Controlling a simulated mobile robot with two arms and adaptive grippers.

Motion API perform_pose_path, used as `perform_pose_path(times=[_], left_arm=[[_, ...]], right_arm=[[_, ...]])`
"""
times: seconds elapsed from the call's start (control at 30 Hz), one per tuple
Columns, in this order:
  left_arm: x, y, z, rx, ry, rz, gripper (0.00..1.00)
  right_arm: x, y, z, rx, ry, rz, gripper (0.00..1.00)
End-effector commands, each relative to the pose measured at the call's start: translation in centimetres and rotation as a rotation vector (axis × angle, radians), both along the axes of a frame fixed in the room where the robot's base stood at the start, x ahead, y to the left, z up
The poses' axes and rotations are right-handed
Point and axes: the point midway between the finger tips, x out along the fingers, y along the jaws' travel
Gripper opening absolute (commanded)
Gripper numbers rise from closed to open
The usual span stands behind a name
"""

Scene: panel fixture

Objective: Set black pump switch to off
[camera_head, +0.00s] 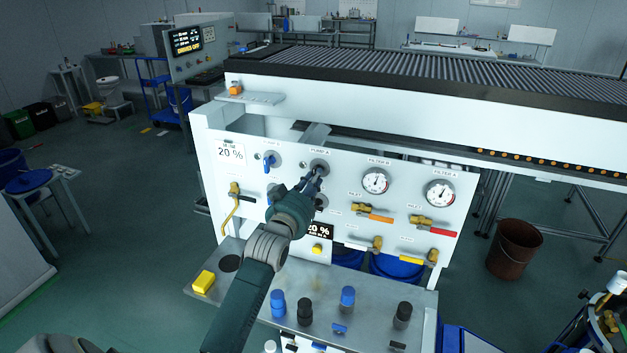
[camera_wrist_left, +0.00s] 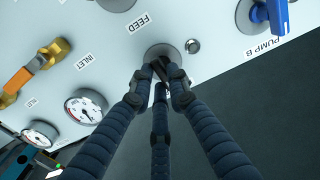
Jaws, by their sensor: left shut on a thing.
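The black pump switch (camera_head: 320,168) sits on a round grey plate below the "PUMP A" label on the white panel (camera_head: 228,178). My left gripper (camera_head: 313,180) reaches up to it from below and is shut on it. In the left wrist view, the fingers of my left gripper (camera_wrist_left: 160,90) close in around the black switch (camera_wrist_left: 158,67). The fingers cover much of the switch, so I cannot tell its exact angle. A blue pump switch (camera_head: 269,162) is to its left, and also shows in the wrist view (camera_wrist_left: 272,12). My right gripper is out of view.
Two round gauges (camera_head: 375,180) and several valves with coloured handles, such as an orange one (camera_head: 378,217), are right of the switch. A yellow-handled valve (camera_head: 232,200) is at the left. Below, a shelf (camera_head: 375,318) carries blue and black knobs. A roller conveyor (camera_head: 430,75) runs above.

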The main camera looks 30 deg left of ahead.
Motion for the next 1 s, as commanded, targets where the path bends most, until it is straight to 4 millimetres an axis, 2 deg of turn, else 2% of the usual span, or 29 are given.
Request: perform_pose_path(times=[0.27, 0.3, 0.37, 0.4, 0.77, 0.87, 1.0], left_arm=[[0.0, -0.1, -0.1, -0.006, 0.001, -0.001, 0.0], [0.0, -0.1, -0.1, -0.006, 0.001, -0.001, 0.22], [0.0, 0.0, -0.1, -0.005, 0.001, -0.001, 0.34], [0.0, 0.0, -0.1, -0.005, 0.001, -0.001, 0.35], [-0.6, -0.2, -0.1, -0.002, 0.001, 0.0, 0.35], [-2.0, -0.5, -0.2, -0.002, 0.001, 0.0, 0.35], [-4.8, -1.2, -0.2, -0.004, 0.003, -0.001, 0.35]], right_arm=[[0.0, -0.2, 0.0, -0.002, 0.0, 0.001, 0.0], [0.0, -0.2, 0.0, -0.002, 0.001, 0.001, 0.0], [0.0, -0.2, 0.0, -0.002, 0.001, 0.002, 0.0], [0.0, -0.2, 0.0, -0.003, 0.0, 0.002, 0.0], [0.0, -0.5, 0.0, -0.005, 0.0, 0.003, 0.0], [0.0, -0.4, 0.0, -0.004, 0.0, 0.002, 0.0], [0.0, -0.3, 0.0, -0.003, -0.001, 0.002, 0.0]])
